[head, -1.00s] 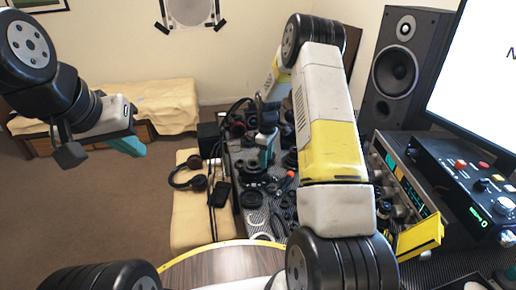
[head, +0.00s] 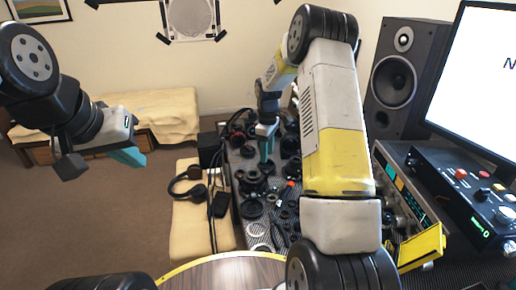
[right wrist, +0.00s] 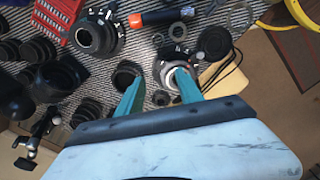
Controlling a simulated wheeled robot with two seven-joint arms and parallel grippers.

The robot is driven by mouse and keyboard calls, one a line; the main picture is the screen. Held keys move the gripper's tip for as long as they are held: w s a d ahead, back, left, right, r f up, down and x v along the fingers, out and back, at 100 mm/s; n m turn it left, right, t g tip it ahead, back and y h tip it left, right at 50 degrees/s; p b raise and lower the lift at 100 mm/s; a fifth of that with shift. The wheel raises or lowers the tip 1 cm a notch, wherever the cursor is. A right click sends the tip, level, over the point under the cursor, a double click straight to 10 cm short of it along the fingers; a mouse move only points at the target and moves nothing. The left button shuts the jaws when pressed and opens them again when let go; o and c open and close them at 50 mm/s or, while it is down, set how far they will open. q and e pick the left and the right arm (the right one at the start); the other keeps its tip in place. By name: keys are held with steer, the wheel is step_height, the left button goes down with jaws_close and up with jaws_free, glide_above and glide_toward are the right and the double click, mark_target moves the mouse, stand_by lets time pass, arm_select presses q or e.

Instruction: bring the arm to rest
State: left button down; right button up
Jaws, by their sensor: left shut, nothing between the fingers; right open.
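My left gripper (head: 128,158) hangs at the left of the head view, shut and empty, with teal fingers in the air over the floor. My right arm (head: 325,110) reaches away from me over the bench. Its gripper (head: 266,152) is over the cluttered bench top in the head view. In the right wrist view the right gripper's two teal fingers (right wrist: 160,84) stand apart. A pale ring-shaped lens part (right wrist: 175,74) shows by the right finger. I cannot tell the height between fingers and parts.
Black lens parts (head: 252,205) crowd the dark bench mat. Headphones (head: 188,187) lie on a pale surface to the left. A speaker (head: 394,80), a monitor (head: 480,80) and a control box (head: 470,200) stand right of my right arm. Open floor (head: 80,215) lies left.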

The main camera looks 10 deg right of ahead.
steer(key=s+a+r+m+t, duration=0.1)
steer(key=s+r+m, duration=0.1)
steer(key=s+r, duration=0.6)
steer(key=s+a+r+m+t, duration=0.1)
steer(key=s+r+m+t, duration=0.2)
steer(key=r, duration=0.8)
steer(key=s+a+r+m+t+y, duration=0.1)
steer(key=s+r+m, duration=0.1)
steer(key=s, duration=0.9)
steer(key=s+a+r+m+t+y, duration=0.1)
steer(key=s+a+r+m, duration=0.1)
steer(key=s, duration=0.9)
step_height(320, 180, up, 2)
steer(key=shift+m, duration=0.7)
steer(key=shift+c, duration=0.7)
steer(key=shift+d, duration=0.15)
